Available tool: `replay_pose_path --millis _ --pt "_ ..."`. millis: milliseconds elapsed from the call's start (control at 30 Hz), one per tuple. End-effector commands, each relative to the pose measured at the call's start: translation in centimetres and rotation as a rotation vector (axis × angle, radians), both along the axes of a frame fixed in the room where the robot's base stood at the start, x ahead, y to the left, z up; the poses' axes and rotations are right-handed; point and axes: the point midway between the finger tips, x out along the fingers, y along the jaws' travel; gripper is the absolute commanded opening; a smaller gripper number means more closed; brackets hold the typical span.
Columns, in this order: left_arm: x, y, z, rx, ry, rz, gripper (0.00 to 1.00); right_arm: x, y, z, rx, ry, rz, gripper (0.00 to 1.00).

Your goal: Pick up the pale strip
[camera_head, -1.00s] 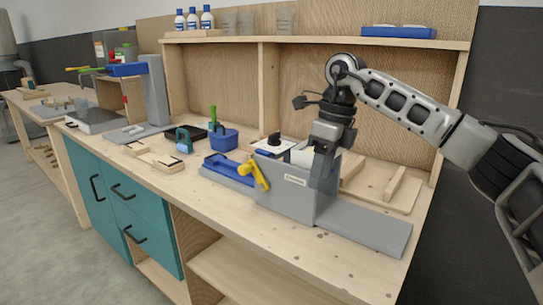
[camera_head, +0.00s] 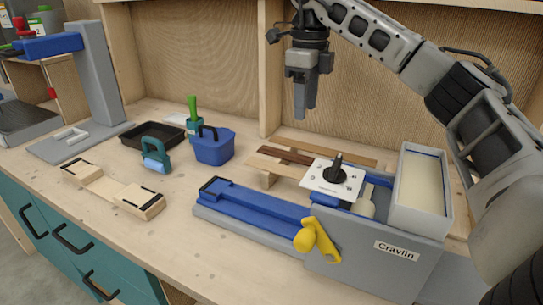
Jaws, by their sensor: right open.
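Long thin wooden strips lie behind the grey and blue machine, near the back panel. A pale strip (camera_head: 335,152) lies at the back, a dark brown strip (camera_head: 285,155) lies in front of it, and another pale piece (camera_head: 268,166) is nearer me. I cannot tell which of the two is the named pale strip. Their right ends are partly hidden by the machine's white plate. My right gripper (camera_head: 306,113) points down, open and empty, in the air above and apart from the strips. My left gripper is not in view.
The machine (camera_head: 370,250), with a yellow handle (camera_head: 318,241) and a pale-topped box (camera_head: 420,180), fills the right front. A blue caddy (camera_head: 213,148), teal tool (camera_head: 155,158), black tray (camera_head: 152,135) and wooden fixture (camera_head: 112,188) stand left.

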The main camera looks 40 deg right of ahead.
Motion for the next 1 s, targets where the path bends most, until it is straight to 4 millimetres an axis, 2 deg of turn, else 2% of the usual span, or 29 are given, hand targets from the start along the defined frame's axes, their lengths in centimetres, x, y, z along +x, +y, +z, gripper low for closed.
replay_pose_path --millis 67,200,333,500,833,1000 --pt "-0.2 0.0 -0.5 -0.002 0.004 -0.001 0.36 -0.1 -0.1 -0.6 0.0 0.001 -0.001 0.47" --pt "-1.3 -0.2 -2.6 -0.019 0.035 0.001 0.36 -0.1 -0.1 -3.4 0.001 0.004 0.0 0.47" --pt "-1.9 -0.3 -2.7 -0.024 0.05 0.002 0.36 -0.2 -0.1 -5.9 -0.001 0.005 0.0 0.47" --pt "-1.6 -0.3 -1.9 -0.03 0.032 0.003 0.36 -0.2 -0.1 -8.9 -0.001 0.003 -0.001 0.47" --pt "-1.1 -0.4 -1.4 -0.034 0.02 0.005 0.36 -0.2 -0.2 -11.7 0.0 0.002 -0.001 0.47" --pt "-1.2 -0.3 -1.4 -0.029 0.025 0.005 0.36 -0.2 -0.4 -14.4 -0.001 0.003 -0.001 0.47"
